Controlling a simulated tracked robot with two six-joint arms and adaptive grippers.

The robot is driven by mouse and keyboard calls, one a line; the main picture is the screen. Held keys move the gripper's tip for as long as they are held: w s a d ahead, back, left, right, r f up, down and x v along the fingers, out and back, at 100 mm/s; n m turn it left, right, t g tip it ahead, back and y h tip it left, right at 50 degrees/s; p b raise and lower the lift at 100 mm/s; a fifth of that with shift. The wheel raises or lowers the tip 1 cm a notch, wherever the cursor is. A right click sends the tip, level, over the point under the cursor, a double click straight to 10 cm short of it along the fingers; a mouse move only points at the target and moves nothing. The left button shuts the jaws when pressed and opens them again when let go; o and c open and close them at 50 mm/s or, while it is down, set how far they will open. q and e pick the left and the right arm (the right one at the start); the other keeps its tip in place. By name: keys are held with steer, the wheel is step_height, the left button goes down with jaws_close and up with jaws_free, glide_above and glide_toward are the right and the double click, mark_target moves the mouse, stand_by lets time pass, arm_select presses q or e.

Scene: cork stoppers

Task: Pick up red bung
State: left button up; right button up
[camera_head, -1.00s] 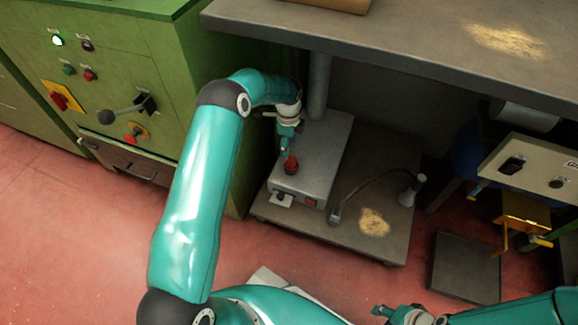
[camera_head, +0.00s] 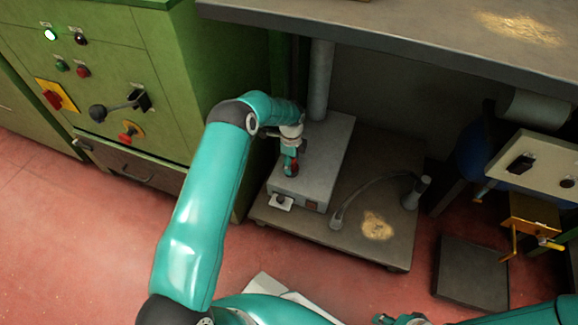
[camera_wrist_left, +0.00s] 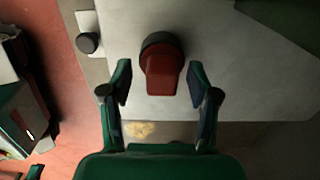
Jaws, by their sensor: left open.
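The red bung (camera_head: 293,169) stands on the grey base of a stand under the bench. In the left wrist view the red bung (camera_wrist_left: 162,72) shows a red top and a round dark base. My left gripper (camera_head: 290,158) is over the bung and partly hides it in the head view. In the left wrist view my left gripper (camera_wrist_left: 160,80) is open, with one finger on each side of the bung and gaps on both sides. My right gripper (camera_head: 392,320) shows only in part at the bottom edge of the head view.
The stand's grey base (camera_head: 325,150) has a column (camera_head: 320,80) rising from it. A dark round knob (camera_wrist_left: 88,42) is near the bung. A bent hose (camera_head: 375,188) lies to the right. The bench top (camera_head: 420,40) overhangs; a green cabinet (camera_head: 165,60) stands left.

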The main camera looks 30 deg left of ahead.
arm_select(q)
jaws_close()
